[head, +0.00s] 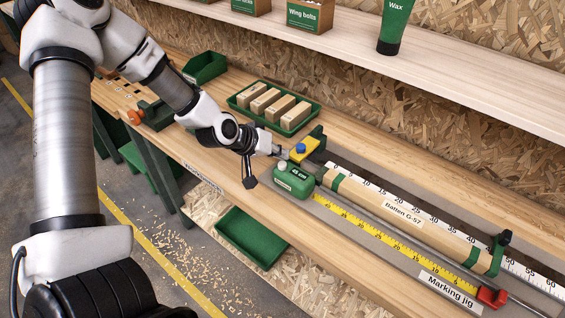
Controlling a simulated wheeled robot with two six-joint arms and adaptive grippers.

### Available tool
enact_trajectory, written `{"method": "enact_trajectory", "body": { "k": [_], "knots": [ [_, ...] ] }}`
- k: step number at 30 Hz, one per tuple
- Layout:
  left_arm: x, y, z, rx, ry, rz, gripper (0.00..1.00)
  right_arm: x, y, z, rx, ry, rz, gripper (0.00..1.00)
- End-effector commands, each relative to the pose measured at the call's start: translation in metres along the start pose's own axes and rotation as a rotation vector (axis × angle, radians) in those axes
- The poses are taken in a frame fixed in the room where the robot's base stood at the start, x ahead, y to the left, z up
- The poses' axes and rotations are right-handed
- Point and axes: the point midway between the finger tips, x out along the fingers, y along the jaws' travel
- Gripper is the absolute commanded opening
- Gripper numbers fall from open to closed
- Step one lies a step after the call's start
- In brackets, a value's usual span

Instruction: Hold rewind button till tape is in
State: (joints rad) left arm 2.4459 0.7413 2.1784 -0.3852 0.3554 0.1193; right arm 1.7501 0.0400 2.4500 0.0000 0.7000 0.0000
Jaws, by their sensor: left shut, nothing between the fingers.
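The tape measure is a green case (292,180) on the bench, with a pale round button (283,167) on top. Its yellow tape (385,235) is out, running right along the jig to a red end piece (491,297). My left gripper (283,153) is shut and empty, just behind and above the case; whether it touches the case or button I cannot tell. A yellow block with a blue knob (301,149) sits right beside the fingertips. Which of these is the rewind button is not legible. My right gripper is not in view.
A wooden batten (405,218) lies beside the tape, in the marking jig (448,289). A green tray (252,107) of wooden blocks stands behind my wrist. A shelf (430,65) overhangs the back. A green bin (250,238) sits below the bench's front edge.

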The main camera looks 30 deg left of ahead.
Motion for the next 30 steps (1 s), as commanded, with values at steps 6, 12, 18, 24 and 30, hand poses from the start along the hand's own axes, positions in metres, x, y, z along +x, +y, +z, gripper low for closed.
{"method": "enact_trajectory", "body": {
  "k": [6, 12, 18, 24, 30],
  "knots": [
    [0.0000, 0.0000, 0.0000, 0.000, 0.000, 0.000, 0.00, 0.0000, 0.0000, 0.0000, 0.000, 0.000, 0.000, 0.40],
    [0.0000, 0.0000, 0.0000, 0.000, 0.000, 0.000, 0.00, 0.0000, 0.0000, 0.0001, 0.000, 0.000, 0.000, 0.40],
    [0.0044, -0.0033, 0.0034, 0.000, 0.000, 0.000, 0.00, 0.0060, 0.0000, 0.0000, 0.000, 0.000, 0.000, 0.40],
    [0.0057, -0.0043, 0.0046, 0.000, 0.000, 0.000, 0.00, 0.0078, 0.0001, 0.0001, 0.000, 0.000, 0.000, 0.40],
    [0.0057, -0.0043, 0.0045, 0.000, 0.000, 0.000, 0.00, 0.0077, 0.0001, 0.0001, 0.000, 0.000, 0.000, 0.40]
  ]
}}
